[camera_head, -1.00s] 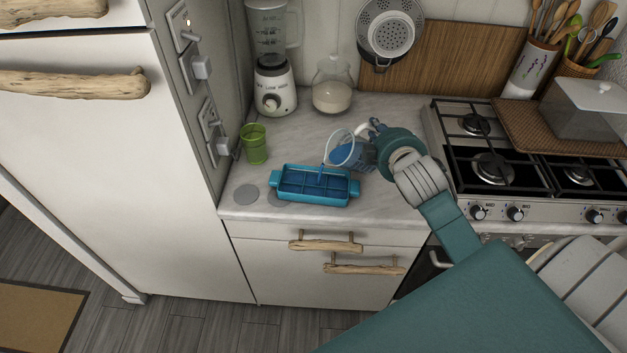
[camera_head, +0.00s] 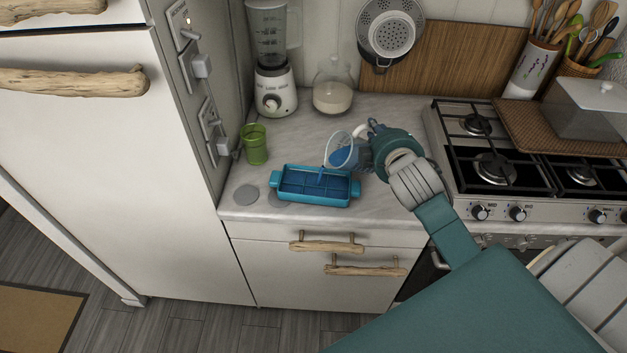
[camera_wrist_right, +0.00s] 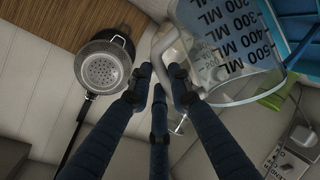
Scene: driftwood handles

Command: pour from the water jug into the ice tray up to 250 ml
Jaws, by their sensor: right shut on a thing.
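The clear water jug (camera_head: 343,152) holds blue water and is tipped to the left, its mouth just above the blue ice tray (camera_head: 274,181). A thin blue stream falls from the lip into the tray. The tray lies flat on the counter with blue liquid in its compartments; its exact level cannot be read. My right gripper (camera_head: 372,134) is shut on the jug's white handle, right of the tray. In the right wrist view, its fingers (camera_wrist_right: 162,75) are at the handle and the jug (camera_wrist_right: 228,45) shows ml marks. My left gripper is not in view.
A green cup (camera_head: 255,144) stands behind the tray to the left. A blender (camera_head: 272,85) and a glass jar (camera_head: 332,92) stand at the back. The gas stove (camera_head: 493,170) is on the right. Grey discs lie by the tray's left end.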

